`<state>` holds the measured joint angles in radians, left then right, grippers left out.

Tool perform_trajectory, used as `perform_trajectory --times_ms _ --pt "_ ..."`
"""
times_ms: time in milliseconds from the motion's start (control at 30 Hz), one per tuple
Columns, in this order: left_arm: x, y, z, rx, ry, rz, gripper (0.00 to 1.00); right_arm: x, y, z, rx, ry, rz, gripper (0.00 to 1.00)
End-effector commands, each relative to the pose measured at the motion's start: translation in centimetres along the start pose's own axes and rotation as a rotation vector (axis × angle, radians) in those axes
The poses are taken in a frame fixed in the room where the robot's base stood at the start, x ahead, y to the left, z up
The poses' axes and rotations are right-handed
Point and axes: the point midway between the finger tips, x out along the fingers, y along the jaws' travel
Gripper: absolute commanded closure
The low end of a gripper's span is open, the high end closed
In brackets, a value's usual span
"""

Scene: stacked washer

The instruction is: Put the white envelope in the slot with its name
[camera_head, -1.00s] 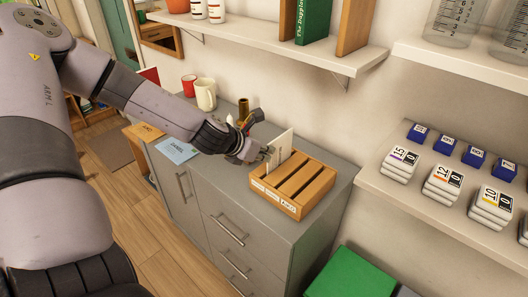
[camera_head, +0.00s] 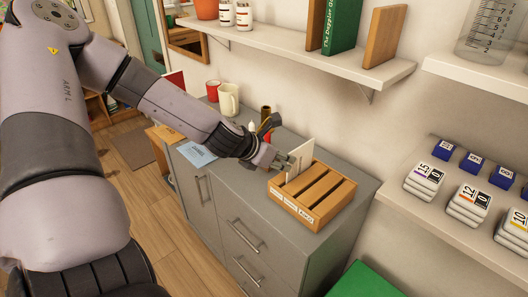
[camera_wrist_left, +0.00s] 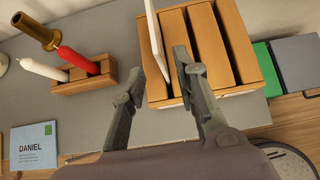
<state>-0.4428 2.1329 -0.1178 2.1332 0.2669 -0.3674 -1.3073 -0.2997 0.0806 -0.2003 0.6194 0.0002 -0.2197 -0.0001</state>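The white envelope (camera_head: 300,158) stands upright in the leftmost slot of the wooden sorter (camera_head: 318,222). It shows edge-on in the left wrist view (camera_wrist_left: 155,38). Small name labels (camera_head: 290,205) are on the sorter's front, too small to read surely. My left gripper (camera_head: 284,163) is at the envelope's left side in the head view. In the left wrist view its two fingers (camera_wrist_left: 160,68) are spread, one on each side of the envelope, with gaps showing. The envelope's lower edge is hidden inside the sorter. My right gripper is not in view.
A blue envelope reading DANIEL (camera_wrist_left: 35,148) lies on the grey cabinet (camera_head: 225,185). A wooden holder with candles (camera_wrist_left: 85,78) stands close to the gripper's left. Mugs (camera_head: 229,98) are farther back. A wall shelf (camera_head: 300,62) hangs above; another shelf with boxes (camera_head: 425,178) is right.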

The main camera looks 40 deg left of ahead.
Motion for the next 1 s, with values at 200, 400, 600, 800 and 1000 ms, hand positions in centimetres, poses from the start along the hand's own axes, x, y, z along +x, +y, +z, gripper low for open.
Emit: perform_trajectory --times_ms 200,400,600,800,1000 --pt "-3.2 0.0 0.2 0.003 -0.005 0.001 0.72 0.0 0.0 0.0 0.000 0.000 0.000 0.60" --pt "-6.1 0.0 0.2 0.002 -0.004 0.001 0.72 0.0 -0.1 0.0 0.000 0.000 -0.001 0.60" --pt "-8.4 0.0 0.1 0.003 -0.002 0.000 0.72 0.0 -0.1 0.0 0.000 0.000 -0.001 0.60" --pt "-9.3 0.0 0.0 0.000 -0.001 0.001 0.72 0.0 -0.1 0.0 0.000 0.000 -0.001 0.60" --pt "-9.4 0.0 -0.1 0.000 0.000 0.000 0.72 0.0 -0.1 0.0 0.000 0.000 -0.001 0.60"
